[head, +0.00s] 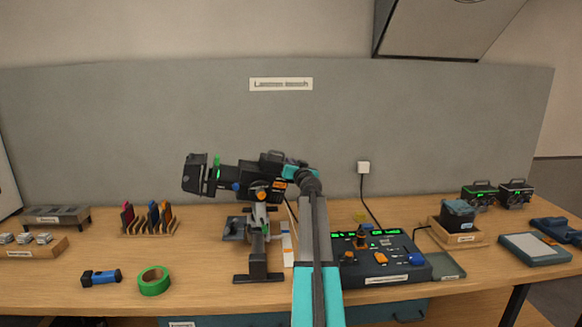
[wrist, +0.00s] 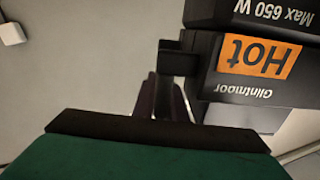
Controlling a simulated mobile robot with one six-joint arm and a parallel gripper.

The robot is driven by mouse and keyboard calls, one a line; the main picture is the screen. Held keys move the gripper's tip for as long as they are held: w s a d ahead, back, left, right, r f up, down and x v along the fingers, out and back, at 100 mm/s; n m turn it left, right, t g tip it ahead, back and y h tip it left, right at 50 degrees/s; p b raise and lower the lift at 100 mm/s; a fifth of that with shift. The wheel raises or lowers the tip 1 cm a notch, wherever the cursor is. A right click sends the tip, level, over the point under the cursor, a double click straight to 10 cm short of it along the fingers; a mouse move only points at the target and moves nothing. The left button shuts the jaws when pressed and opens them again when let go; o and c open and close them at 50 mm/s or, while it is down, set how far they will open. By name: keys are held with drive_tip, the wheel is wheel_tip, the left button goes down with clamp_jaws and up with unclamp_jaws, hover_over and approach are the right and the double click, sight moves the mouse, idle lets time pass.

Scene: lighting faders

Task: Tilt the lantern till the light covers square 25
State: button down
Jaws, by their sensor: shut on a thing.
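The black lantern (head: 236,178) sits on a stand (head: 258,245) on the bench, its front pointing left and slightly down. It has a green ring near the front and an orange "Hot" label, which shows upside down in the wrist view (wrist: 259,57). My gripper (head: 287,173) is at the lantern's rear end, with my arm coming up from the front. In the wrist view my gripper's fingers (wrist: 165,103) are shut on a small black rear handle (wrist: 178,60) beside the lantern body. Square 25 and any patch of light are not in view.
A control desk (head: 385,258) with faders and green displays stands right of my arm. Green tape (head: 154,281) and a blue-black torch (head: 101,277) lie at the front left. A rack of coloured gels (head: 150,220) stands behind them. A dark-topped box (head: 458,215) stands at the right.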

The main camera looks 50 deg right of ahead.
drive_tip(key=shift+a, duration=0.1)
drive_tip(key=c, duration=2.1)
unclamp_jaws()
drive_tip(key=shift+b+v, duration=1.9)
drive_tip(key=shift+v, duration=4.95)
drive_tip(key=shift+r, duration=0.15)
